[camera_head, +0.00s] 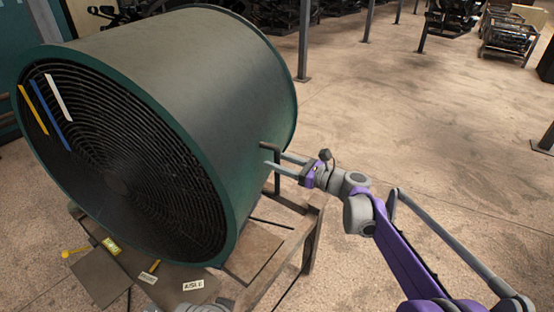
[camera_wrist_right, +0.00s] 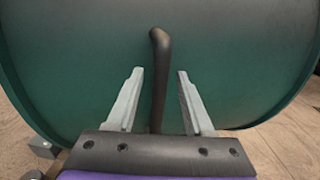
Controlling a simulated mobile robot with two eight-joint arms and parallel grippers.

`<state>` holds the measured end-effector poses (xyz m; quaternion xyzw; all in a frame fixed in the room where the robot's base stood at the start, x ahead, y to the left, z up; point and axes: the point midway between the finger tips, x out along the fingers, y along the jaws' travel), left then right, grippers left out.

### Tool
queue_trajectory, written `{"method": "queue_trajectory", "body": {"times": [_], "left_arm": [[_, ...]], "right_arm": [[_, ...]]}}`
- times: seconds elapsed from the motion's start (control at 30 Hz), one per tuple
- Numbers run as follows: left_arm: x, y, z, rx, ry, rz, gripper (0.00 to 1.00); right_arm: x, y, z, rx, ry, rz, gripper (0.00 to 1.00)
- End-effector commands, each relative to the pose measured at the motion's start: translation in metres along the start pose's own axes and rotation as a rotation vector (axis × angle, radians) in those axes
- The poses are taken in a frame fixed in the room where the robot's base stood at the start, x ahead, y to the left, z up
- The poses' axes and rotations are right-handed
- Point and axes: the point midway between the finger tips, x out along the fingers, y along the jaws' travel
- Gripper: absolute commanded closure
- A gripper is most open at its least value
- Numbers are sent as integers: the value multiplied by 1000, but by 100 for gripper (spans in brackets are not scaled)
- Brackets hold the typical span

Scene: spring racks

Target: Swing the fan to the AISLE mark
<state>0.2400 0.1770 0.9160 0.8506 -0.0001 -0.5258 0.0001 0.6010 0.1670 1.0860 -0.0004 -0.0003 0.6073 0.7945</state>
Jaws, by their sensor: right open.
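The fan (camera_head: 190,70) is a large dark green drum with a black grille, filling the left of the head view. A dark bar handle (camera_head: 277,178) stands on its right side; the handle (camera_wrist_right: 158,85) also shows in the right wrist view. My right gripper (camera_head: 273,160) is open, with one finger on each side of the handle; a gap shows at both fingers in the wrist view. The AISLE mark (camera_head: 193,285) is a white label at the fan's lower front. My left gripper is not in view.
The fan sits on a brown stand (camera_head: 262,255). A yellow label (camera_head: 111,246) and another pale label (camera_head: 148,278) lie left of the AISLE mark. A grey post (camera_head: 304,40) stands behind the fan. Open floor lies to the right, with racks (camera_head: 508,38) far back.

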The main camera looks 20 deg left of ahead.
Motion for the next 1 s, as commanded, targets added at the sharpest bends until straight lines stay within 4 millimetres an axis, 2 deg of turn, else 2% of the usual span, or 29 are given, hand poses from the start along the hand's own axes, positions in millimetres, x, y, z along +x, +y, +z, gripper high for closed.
{"method": "queue_trajectory", "body": {"times": [0.37,0.63,1.0], "left_arm": [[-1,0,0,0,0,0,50],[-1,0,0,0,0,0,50],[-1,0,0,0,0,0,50]], "right_arm": [[6,0,0,0,0,0,50],[6,0,0,0,0,0,98],[6,0,0,0,0,0,100]]}}
